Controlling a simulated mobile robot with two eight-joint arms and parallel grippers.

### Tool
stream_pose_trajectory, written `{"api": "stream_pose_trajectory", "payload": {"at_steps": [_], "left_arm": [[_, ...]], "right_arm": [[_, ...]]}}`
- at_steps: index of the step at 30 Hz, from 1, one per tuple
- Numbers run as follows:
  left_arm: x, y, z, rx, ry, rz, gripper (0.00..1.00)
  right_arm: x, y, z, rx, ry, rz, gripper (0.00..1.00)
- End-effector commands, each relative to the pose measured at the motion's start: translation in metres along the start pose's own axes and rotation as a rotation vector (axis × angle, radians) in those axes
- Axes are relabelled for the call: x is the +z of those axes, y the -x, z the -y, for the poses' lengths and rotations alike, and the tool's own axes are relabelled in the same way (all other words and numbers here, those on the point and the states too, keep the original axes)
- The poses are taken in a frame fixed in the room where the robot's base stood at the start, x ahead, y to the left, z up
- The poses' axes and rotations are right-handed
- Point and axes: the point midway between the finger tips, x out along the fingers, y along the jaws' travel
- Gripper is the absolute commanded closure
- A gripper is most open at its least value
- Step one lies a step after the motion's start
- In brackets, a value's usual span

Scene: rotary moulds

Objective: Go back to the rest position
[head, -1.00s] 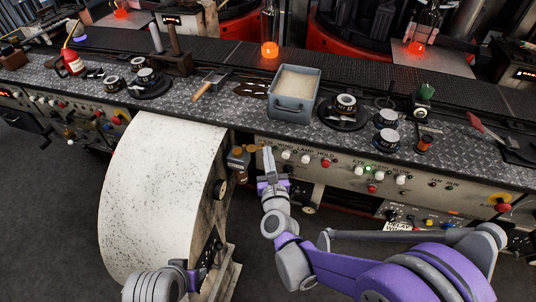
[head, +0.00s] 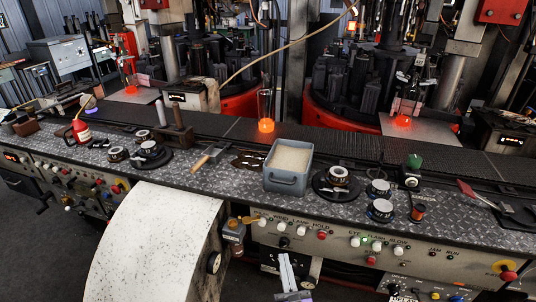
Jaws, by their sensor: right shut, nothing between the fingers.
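The rest of my right arm is below the picture. My left gripper is not in view.
The tread-plate bench (head: 225,190) crosses the view. On it are a grey bin (head: 288,182) of pale grains, a red oil can (head: 81,131) and several round mould parts. A large speckled white curved guard (head: 150,245) bulges out in front. Glowing orange glass (head: 266,125) stands behind.

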Motion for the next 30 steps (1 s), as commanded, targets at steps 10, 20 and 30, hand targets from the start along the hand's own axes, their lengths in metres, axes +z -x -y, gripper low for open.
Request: {"api": "stream_pose_trajectory", "payload": {"at_steps": [10,20,30], "left_arm": [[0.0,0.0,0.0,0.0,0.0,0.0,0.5],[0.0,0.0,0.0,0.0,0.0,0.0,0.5],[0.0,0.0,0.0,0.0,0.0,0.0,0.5]], "right_arm": [[-0.005,0.015,-0.004,0.233,0.783,-0.126,1.0],[-0.051,0.098,0.037,0.858,1.99,-0.245,1.0],[-0.077,0.214,0.104,1.709,2.584,-0.133,1.0]]}}
